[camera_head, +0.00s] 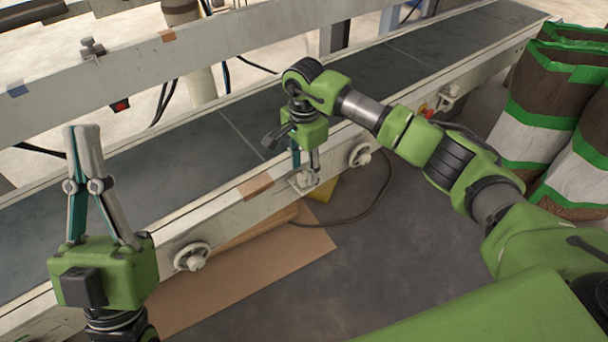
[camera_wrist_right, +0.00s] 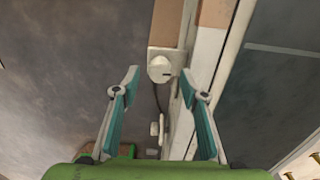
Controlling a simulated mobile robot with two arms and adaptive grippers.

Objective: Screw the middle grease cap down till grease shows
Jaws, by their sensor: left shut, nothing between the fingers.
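A pale round cap (camera_wrist_right: 160,68) sits on a small square plate at the conveyor's side rail; I take it for the middle grease cap. In the head view it sits low under my right gripper (camera_head: 304,170), mostly hidden. In the wrist view my right gripper (camera_wrist_right: 160,72) is open, with the cap in line between its fingertips. I cannot tell whether the fingertips are around the cap or just above it. No grease is visible at the cap. My left gripper (camera_head: 84,128) points up at the left, shut and empty.
A cardboard sheet (camera_head: 250,268) lies on the floor below. Filled bags (camera_head: 545,100) stand at the right. The belt (camera_head: 205,150) is bare.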

